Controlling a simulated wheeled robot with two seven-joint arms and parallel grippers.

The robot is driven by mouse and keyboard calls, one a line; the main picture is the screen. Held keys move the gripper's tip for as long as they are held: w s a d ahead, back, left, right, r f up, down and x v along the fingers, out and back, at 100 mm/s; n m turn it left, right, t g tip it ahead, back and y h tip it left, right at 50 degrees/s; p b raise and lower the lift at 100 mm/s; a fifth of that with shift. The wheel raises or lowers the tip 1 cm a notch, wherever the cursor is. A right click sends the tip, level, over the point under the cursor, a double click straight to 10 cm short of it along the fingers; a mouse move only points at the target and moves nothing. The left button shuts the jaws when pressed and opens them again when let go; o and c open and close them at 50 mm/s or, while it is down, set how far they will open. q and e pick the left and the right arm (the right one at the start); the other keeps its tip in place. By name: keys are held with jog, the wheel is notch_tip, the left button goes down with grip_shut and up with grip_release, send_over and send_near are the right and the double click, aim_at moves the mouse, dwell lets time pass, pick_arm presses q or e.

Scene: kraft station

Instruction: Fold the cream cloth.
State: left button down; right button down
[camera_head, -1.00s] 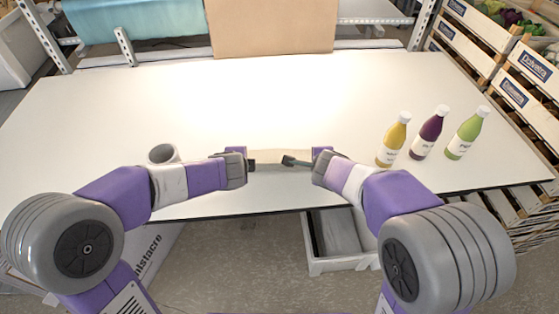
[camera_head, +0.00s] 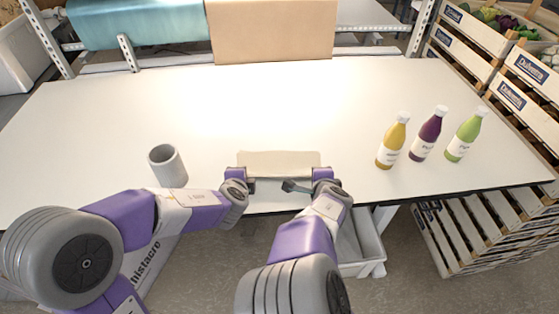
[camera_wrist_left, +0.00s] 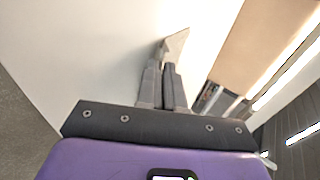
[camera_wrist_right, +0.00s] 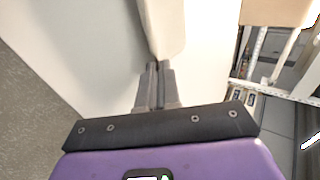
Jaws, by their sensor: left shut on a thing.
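The cream cloth (camera_head: 278,160) shows as a narrow band near the table's front edge, between and just beyond my grippers. My left gripper (camera_head: 249,186) is at its left end. In the left wrist view the shut fingers (camera_wrist_left: 167,68) hold a small pale corner of the cloth (camera_wrist_left: 176,44). My right gripper (camera_head: 298,187) is at the right end. In the right wrist view its fingers (camera_wrist_right: 158,67) are close together at the cloth's edge (camera_wrist_right: 163,25) and look shut on it. A dark grey finger-like part points left from the right gripper.
A grey cup (camera_head: 168,168) stands on the white table (camera_head: 95,130), left of the cloth near my left arm. Yellow (camera_head: 392,142), purple (camera_head: 429,135) and green (camera_head: 466,136) bottles stand at the right. The table's middle is clear.

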pick_arm(q)
jog(key=c, duration=1)
grip_release()
pick_arm(e)
jog(key=c, duration=1)
grip_release()
jog(key=shift+r, duration=0.1)
pick_arm(q)
jog(key=shift+r, duration=0.35)
pick_arm(e)
jog(key=shift+a+r, duration=0.1)
jog(key=shift+r, duration=0.2)
pick_arm(q)
jog(key=s+r, duration=0.6)
jog(key=r, duration=0.2)
jog(key=shift+r, duration=0.15)
pick_arm(e)
jog(key=s+r, duration=0.6)
jog(key=r, duration=0.2)
jog(key=shift+r, duration=0.1)
